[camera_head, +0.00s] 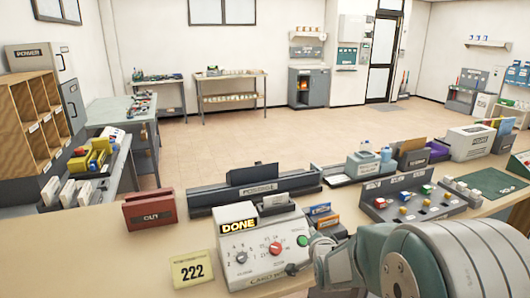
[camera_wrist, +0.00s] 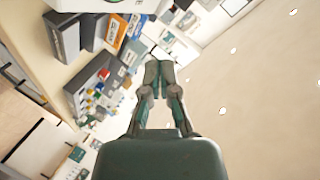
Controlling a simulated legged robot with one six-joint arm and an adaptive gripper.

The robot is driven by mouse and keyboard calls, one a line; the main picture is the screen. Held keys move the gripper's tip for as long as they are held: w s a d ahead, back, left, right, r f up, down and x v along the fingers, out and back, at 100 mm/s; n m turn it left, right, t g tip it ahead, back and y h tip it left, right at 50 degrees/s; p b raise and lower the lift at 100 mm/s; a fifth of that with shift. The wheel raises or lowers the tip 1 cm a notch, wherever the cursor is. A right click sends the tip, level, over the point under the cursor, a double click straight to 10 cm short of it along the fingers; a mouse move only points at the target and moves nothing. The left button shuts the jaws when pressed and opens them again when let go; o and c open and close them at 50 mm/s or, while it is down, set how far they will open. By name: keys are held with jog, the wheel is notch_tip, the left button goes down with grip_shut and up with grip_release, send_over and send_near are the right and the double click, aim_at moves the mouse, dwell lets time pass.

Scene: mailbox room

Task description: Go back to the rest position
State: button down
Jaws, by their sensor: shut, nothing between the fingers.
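My gripper (camera_wrist: 158,72) shows in the middle of the wrist view, its two fingers together and empty. Free air lies around the fingertips, and nothing touches them. In the head view my arm, grey and teal, fills the lower right corner; its fingers cannot be made out there. A white console (camera_head: 262,245) with a lit "DONE" sign, a red knob and a green button stands on the counter just left of my arm.
The counter (camera_head: 130,262) holds a yellow "222" card (camera_head: 192,269), a red "OUT" holder (camera_head: 150,209), a long dark tray (camera_head: 252,188) and a panel of coloured buttons (camera_head: 412,199). A wooden pigeonhole rack (camera_head: 30,115) stands at left. Open floor (camera_head: 215,140) lies beyond.

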jog(key=s+r+n+g, duration=0.2)
jog(key=s+n+g, duration=0.1)
jog(key=s, duration=0.8)
jog(key=s+r+n+g, duration=0.3)
jog(key=s+n, duration=0.1)
jog(key=s, duration=0.7)
jog(key=s+r+n+g, duration=0.2)
jog(key=s+r+n, duration=0.1)
jog(key=s, duration=0.8)
jog(key=shift+g, duration=0.4)
